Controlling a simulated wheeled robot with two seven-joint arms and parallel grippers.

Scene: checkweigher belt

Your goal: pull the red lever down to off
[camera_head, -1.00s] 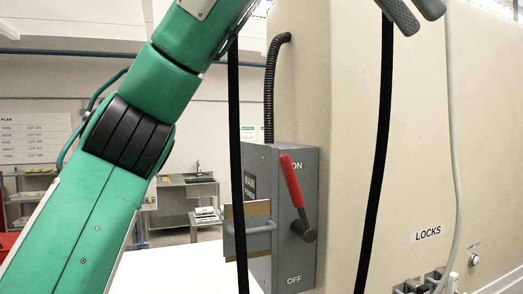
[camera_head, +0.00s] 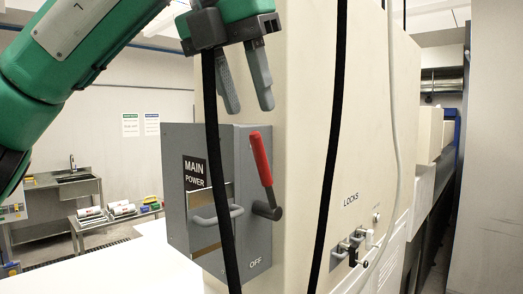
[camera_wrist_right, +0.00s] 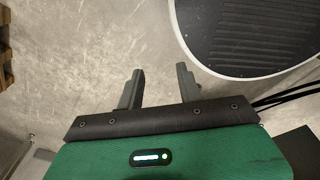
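The red lever (camera_head: 261,160) is on the side face of the grey MAIN POWER box (camera_head: 244,150). Its handle points up, tilted slightly left, from a dark pivot (camera_head: 267,211). The OFF label (camera_head: 261,260) is below; I cannot read an ON label now. My left gripper (camera_head: 250,110) hangs above the lever with its fingers pointing down. Its fingers are apart, with nothing between them, and do not appear to touch the lever. My right gripper (camera_wrist_right: 159,78) shows in the right wrist view, open and empty over the floor.
Two black straps (camera_head: 334,130) hang down, one crossing in front of the box. A grey bar handle (camera_head: 216,216) sticks out of the box front. The cream cabinet (camera_head: 300,150) stands behind, with LOCKS switches (camera_head: 350,250) at right. A white surface (camera_head: 110,270) lies below left.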

